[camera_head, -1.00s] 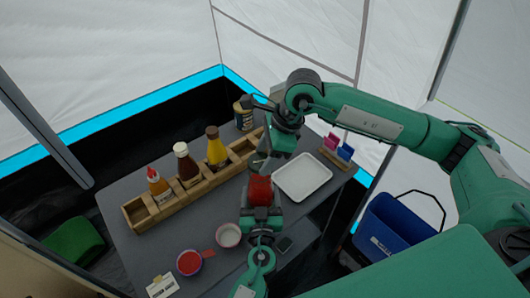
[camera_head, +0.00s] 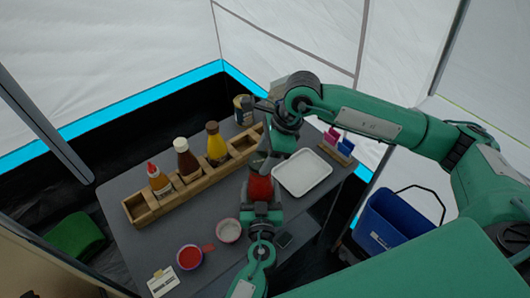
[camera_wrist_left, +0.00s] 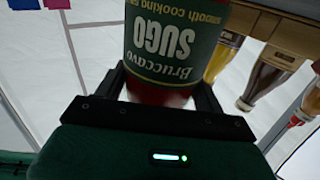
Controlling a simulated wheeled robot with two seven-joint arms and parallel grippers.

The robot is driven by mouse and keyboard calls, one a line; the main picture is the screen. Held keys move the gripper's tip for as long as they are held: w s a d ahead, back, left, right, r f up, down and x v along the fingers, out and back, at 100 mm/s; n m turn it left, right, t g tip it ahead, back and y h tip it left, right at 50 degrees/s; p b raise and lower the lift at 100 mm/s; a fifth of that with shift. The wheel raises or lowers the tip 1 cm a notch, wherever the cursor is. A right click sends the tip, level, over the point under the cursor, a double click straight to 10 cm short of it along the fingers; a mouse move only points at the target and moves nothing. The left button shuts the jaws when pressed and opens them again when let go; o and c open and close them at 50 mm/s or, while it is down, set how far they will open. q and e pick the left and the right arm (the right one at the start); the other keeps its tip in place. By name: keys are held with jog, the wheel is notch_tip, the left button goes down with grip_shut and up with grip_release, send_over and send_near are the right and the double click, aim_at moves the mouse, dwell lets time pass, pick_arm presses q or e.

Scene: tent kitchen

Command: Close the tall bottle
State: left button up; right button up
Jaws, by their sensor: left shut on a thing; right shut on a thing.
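The tall bottle is a red sauce bottle (camera_head: 260,188) with a green "SUGO" label; in the left wrist view the bottle (camera_wrist_left: 172,45) fills the space between the fingers. My left gripper (camera_head: 261,207) is shut around it and holds it above the table's front right part. My right gripper (camera_head: 267,152) is just above the bottle's upper end, its fingers pointing down and left. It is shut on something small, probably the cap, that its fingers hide. I cannot tell whether this touches the bottle's mouth.
A wooden rack (camera_head: 194,185) holds several sauce bottles. A jar (camera_head: 243,110) stands behind it. A white tray (camera_head: 302,173) lies right of the bottle. A white bowl (camera_head: 229,230) and a red-filled cup (camera_head: 190,257) stand in front. The table middle is clear.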

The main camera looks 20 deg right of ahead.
jog(key=shift+f, duration=0.35)
